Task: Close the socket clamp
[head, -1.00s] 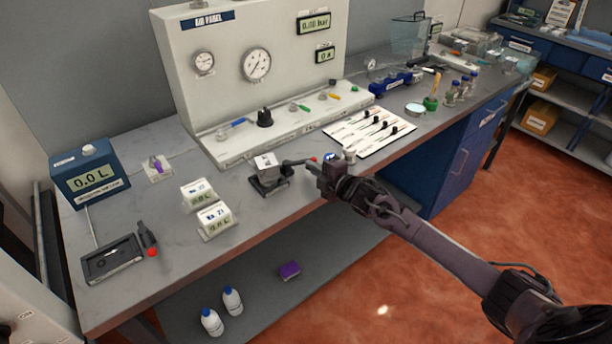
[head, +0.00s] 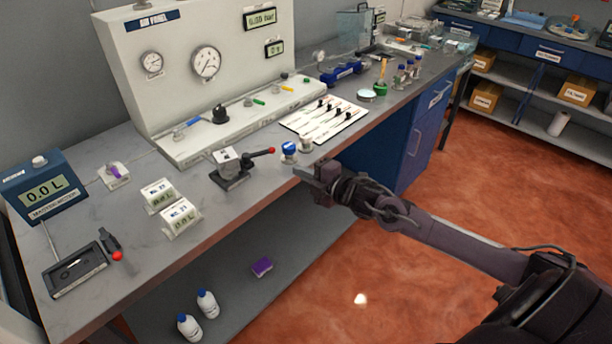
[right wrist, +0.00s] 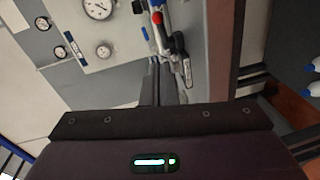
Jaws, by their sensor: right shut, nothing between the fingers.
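The socket clamp (head: 231,168) stands on the bench in the middle of the head view, a dark grey base with a white-topped block. Its black lever reaches out to the right, nearly level, and ends in a red knob (head: 271,150). My right gripper (head: 302,173) is shut and empty at the bench's front edge, to the right of the knob and apart from it. In the right wrist view its fingers (right wrist: 156,82) point toward the bench, and a red knob (right wrist: 157,18) shows beyond them. My left gripper is not in view.
A blue-topped piece (head: 289,147) and a white-topped piece (head: 306,145) stand close behind the gripper. The air panel (head: 200,60) rises behind the clamp. Two small display stands (head: 180,217) are to the left. Bare bench lies in front of the clamp.

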